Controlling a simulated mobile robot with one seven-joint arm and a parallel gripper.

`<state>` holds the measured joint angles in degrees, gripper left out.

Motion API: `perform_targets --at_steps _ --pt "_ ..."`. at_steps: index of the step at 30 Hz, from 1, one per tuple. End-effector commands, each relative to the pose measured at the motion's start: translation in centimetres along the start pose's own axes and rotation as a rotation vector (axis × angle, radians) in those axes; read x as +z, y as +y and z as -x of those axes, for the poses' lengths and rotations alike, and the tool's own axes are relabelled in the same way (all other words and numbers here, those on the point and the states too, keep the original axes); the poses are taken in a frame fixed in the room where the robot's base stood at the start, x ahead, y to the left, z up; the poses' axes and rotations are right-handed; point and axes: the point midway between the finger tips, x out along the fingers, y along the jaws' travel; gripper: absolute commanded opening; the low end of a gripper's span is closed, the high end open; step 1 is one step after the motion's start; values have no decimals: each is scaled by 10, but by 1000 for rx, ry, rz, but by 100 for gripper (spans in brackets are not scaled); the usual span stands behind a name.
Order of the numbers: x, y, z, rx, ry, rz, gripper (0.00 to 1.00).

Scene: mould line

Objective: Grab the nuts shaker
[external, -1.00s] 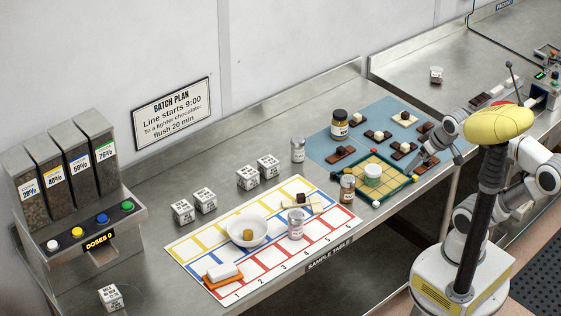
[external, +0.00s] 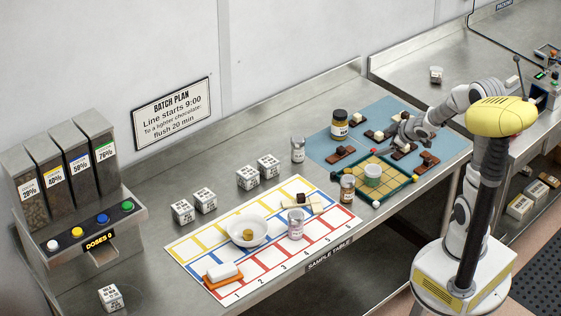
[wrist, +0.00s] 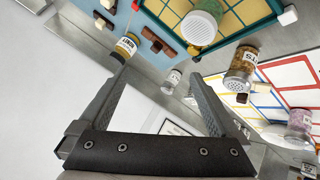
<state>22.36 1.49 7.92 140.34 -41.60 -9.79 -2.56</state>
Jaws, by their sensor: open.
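The nuts shaker (external: 347,188) is a small clear jar of brown bits with a grey lid, standing at the near left corner of the green-framed board. In the wrist view, the nuts shaker (wrist: 240,72) is right of the fingers, tilted in the picture, its perforated lid showing and its label partly readable, ending in "TS". My gripper (external: 399,138) is over the blue mat, behind and right of the shaker and apart from it. In the wrist view my gripper (wrist: 160,80) has its fingers wide apart with nothing held between them.
A dark-lidded yellow jar (external: 339,124) and chocolate pieces stand on the blue mat (external: 318,146). The green-framed board (external: 398,186) holds a white-green tub (external: 373,173). Other shakers stand behind (external: 298,150) and on the numbered sheet (external: 295,226). A white bowl (external: 247,232) is farther left.

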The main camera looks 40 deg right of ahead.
Motion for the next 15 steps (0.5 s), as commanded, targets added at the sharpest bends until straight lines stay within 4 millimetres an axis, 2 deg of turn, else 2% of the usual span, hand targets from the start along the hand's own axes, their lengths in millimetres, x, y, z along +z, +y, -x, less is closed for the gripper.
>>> perform_targets --at_steps 3,7,11,15 --pt "25 -8 -17 -90 32 23 98" --pt "45 -28 -26 -202 113 26 98" --pt "57 -54 -23 -320 226 -15 98" --pt "60 -78 -8 -424 367 -87 98"
